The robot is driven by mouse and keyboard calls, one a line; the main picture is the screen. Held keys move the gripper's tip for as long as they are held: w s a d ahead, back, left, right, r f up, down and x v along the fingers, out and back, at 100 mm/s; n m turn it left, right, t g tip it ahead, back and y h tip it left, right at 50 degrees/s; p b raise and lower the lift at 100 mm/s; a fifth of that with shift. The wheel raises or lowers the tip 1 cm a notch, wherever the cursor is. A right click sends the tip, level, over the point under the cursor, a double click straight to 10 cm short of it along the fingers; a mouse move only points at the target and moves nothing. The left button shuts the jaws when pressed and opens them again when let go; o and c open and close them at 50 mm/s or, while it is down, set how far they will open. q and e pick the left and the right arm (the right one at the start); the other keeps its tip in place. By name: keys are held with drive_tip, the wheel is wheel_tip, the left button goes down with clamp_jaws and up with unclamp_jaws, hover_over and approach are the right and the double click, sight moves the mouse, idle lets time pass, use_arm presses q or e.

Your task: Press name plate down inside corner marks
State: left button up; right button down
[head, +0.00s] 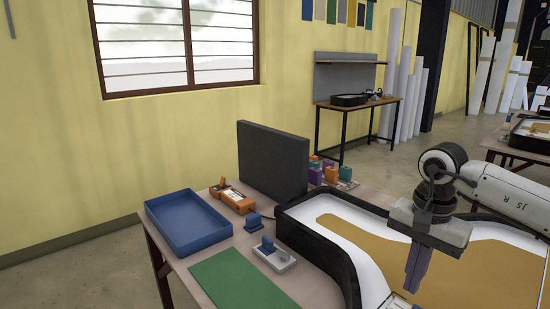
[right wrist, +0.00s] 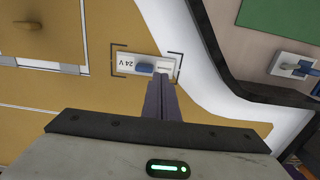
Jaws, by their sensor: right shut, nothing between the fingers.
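The white name plate (right wrist: 128,64), marked "24 V" with a blue grip (right wrist: 145,68) on it, lies on the tan panel (right wrist: 100,105) in the right wrist view. Dark corner marks (right wrist: 181,52) surround it, and the plate appears to lie within them. My right gripper (right wrist: 164,78) is shut and empty, pointing down, its tips over or against the plate's right end; I cannot tell whether they touch. In the head view the right gripper (head: 414,284) reaches down into the black-walled lightbox (head: 318,258), near the bottom edge. My left gripper is not in view.
Left of the lightbox stand a blue tray (head: 188,222), a green mat (head: 240,280), a white plate with a blue grip (head: 274,256) and an orange device (head: 238,203). A dark upright panel (head: 273,165) stands behind. The lightbox walls are raised.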

drive_tip(key=shift+f+b, duration=1.5)
drive_tip(key=shift+f, duration=1.35)
drive_tip(key=shift+f, duration=0.1)
drive_tip(key=shift+r+p, duration=1.2)
drive_tip(key=shift+r, duration=0.4)
wheel_tip(320, 180, up, 4)
drive_tip(key=p, duration=0.3)
